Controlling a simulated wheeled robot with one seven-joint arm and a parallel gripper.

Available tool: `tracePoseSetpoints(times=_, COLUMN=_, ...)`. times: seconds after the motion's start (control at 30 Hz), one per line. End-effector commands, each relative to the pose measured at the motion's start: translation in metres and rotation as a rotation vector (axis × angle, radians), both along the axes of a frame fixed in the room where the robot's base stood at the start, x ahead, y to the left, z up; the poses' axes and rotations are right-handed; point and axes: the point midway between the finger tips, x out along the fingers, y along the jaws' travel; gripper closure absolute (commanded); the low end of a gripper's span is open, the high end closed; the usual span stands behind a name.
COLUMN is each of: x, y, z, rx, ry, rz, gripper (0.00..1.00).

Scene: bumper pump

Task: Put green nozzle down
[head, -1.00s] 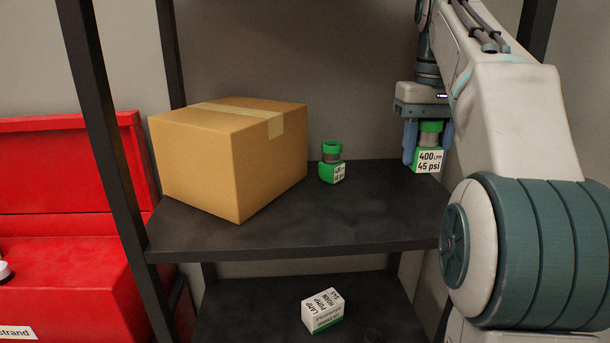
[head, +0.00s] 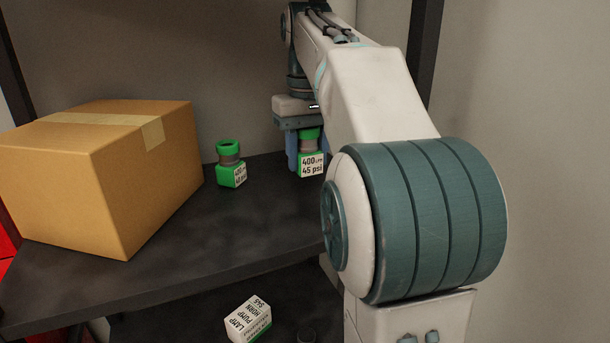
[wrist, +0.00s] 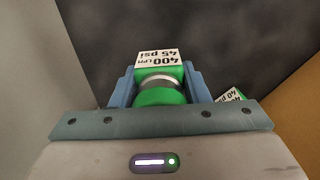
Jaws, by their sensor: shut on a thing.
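A green nozzle (head: 311,162) with a white label reading 400 LPM 45 psi is between the blue fingers of my gripper (head: 305,152). My gripper is shut on it, pointing down at the back right of the upper shelf. The held nozzle is upright, and its base is at or just above the shelf surface; I cannot tell if it touches. In the wrist view the nozzle (wrist: 160,75) sits between both fingers. A second green nozzle (head: 230,165), also labelled, stands on the shelf to the left, apart from my gripper. It shows partly in the wrist view (wrist: 230,97).
A cardboard box (head: 115,180) fills the left of the upper shelf (head: 215,235). The shelf front is bare. A dark rack post (head: 425,60) stands behind my arm on the right.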

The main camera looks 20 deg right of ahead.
Motion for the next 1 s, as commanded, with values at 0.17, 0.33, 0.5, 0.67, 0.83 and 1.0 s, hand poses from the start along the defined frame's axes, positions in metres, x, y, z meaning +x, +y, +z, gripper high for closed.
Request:
tracePoseSetpoints(times=0.17, x=0.0, y=0.0, z=-0.012, rx=0.0, ry=0.002, rz=0.0, gripper=0.88)
tracePoseSetpoints(times=0.33, x=0.0, y=0.0, z=-0.033, rx=0.0, ry=0.001, rz=0.0, gripper=0.88)
tracePoseSetpoints(times=0.5, x=0.0, y=0.0, z=-0.044, rx=-0.001, ry=-0.001, rz=0.0, gripper=0.88)
tracePoseSetpoints(times=0.67, x=0.0, y=0.0, z=-0.045, rx=-0.001, ry=-0.002, rz=0.0, gripper=0.88)
tracePoseSetpoints(times=0.83, x=0.0, y=0.0, z=-0.048, rx=0.0, ry=-0.001, rz=0.0, gripper=0.88)
tracePoseSetpoints(times=1.0, x=0.0, y=0.0, z=-0.047, rx=0.0, ry=0.0, rz=0.0, gripper=0.37)
